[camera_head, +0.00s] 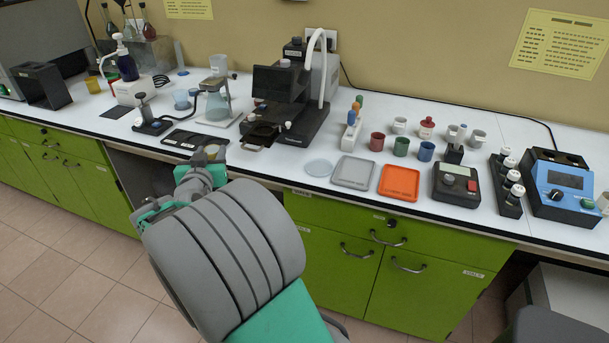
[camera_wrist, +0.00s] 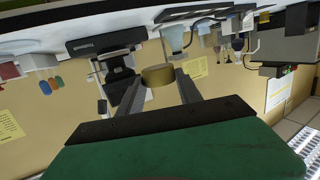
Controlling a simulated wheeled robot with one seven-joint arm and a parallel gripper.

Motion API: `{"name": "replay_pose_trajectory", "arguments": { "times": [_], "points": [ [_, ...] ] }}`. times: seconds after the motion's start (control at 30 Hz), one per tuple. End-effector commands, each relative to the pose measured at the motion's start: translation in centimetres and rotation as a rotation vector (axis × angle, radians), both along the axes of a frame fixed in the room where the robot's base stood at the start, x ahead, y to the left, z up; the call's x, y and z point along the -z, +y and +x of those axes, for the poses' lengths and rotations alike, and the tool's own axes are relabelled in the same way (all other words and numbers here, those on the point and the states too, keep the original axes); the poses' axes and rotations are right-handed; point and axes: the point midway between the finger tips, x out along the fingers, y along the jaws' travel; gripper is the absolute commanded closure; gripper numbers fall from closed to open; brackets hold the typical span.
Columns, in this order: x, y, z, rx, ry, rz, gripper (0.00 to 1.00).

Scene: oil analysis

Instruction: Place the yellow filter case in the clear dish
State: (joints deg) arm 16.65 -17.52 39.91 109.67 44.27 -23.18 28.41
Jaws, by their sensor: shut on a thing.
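The yellow filter case (camera_wrist: 158,75) is a short, dull-yellow round piece between the two fingertips of my gripper (camera_wrist: 160,82) in the wrist view. My gripper (camera_head: 203,161) is shut on it and holds it in front of the bench's front edge in the head view, where the case (camera_head: 212,150) shows small at the fingertips. The clear dish (camera_head: 319,167) is a flat, pale bluish round dish on the white bench top, well to the right of my gripper. It looks empty. I cannot make it out in the wrist view.
A grey tray (camera_head: 354,171) and an orange tray (camera_head: 399,182) lie right of the dish. A black microscope-like device (camera_head: 283,105) stands behind and left of it. A dark flat plate (camera_head: 196,139) lies near my gripper. Coloured cups (camera_head: 401,146) stand behind the trays.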

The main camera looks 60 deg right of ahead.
Motion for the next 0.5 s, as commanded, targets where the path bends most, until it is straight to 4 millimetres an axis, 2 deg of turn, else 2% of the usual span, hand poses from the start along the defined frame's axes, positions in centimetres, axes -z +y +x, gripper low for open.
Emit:
{"name": "replay_pose_trajectory", "arguments": {
  "times": [0.03, 0.1, 0.2, 0.3, 0.37, 0.5],
  "points": [
    [0.0, -2.7, -1.7, 0.102, -0.002, 0.000, 0.96],
    [-0.8, -5.7, -4.3, 0.238, -0.001, -0.001, 0.96],
    [-1.7, -8.6, -7.6, 0.394, -0.001, 0.001, 0.96],
    [-2.4, -10.1, -9.9, 0.494, 0.000, 0.001, 0.96],
    [-2.6, -10.6, -10.7, 0.526, 0.001, 0.000, 0.96],
    [-2.0, -12.5, -12.7, 0.547, 0.004, 0.000, 0.96]
  ]
}}
